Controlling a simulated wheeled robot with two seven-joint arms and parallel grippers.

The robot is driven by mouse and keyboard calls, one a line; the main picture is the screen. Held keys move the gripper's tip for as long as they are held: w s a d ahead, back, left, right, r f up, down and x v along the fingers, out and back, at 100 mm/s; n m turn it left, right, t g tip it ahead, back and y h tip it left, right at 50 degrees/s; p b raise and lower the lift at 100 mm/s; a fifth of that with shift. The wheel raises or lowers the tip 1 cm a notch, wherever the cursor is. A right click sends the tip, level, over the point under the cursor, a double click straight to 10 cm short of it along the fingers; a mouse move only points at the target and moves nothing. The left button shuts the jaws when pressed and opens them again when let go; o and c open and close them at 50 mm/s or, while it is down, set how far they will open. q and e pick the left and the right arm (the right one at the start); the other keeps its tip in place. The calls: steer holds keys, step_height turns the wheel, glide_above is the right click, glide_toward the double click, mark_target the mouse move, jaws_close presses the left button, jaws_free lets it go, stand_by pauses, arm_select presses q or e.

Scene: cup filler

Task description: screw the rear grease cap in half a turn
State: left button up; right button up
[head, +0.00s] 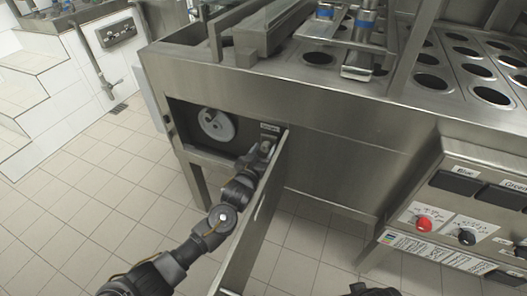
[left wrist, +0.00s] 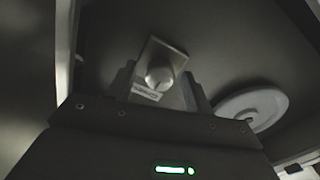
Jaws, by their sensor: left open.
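The grease cap (left wrist: 160,74) is a small rounded grey knob on a pale plate inside a dark recess, in the left wrist view. A small label sits just below it. Whether this is the rear cap, I cannot tell. My left gripper (left wrist: 158,88) is open, with one finger on each side of the knob and gaps showing between. In the head view my left gripper (head: 256,157) reaches into the open compartment under the machine's corner, by a small label, and mostly hides the cap there.
A large grey disc (head: 217,124) is on the recess's back wall, left of my gripper; it also shows in the wrist view (left wrist: 252,107). An open metal door (head: 255,215) stands close along my forearm's right side. A control panel (head: 455,215) with knobs is at right.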

arm_select(q)
steer(key=shift+c, duration=0.3)
steer(key=c, duration=0.9)
arm_select(e)
steer(key=shift+d, duration=0.1)
arm_select(q)
steer(key=shift+m, duration=0.3)
arm_select(e)
steer(key=shift+w+f, duration=0.1)
steer(key=shift+w, duration=0.05)
